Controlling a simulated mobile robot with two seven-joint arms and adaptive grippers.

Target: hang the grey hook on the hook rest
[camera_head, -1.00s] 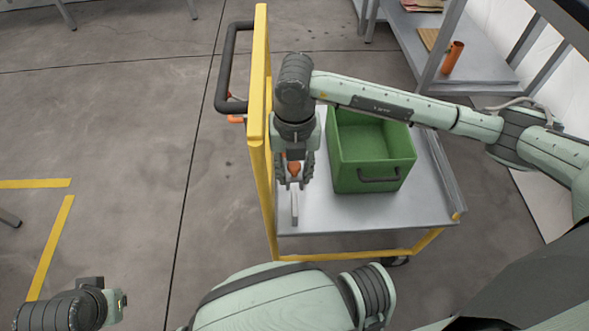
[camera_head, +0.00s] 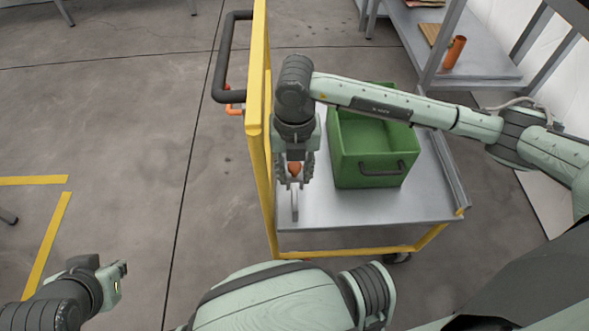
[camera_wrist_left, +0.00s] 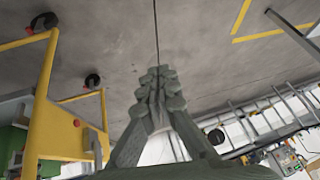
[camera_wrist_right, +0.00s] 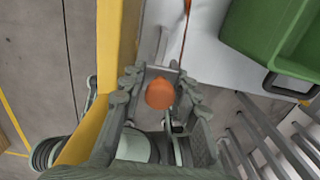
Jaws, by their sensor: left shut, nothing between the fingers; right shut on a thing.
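The grey hook (camera_head: 295,205) hangs down from my right gripper (camera_head: 294,178), above the cart's grey top. My right gripper is shut on it; the fingers hide its upper part. An orange rounded piece shows between the fingers, also in the right wrist view (camera_wrist_right: 160,94); I cannot tell whether it belongs to the hook. An orange piece (camera_head: 234,108) sits by the cart's black handle; I cannot tell whether it is the hook rest. My left gripper (camera_head: 122,268) is at the lower left, away from the cart. In the left wrist view its fingers (camera_wrist_left: 160,76) are shut and empty.
A green crate (camera_head: 371,170) stands on the cart (camera_head: 400,212), right of my right gripper. The cart's yellow frame (camera_head: 259,100) rises close to the gripper's left. A grey shelf (camera_head: 480,68) with an orange cylinder stands at the upper right.

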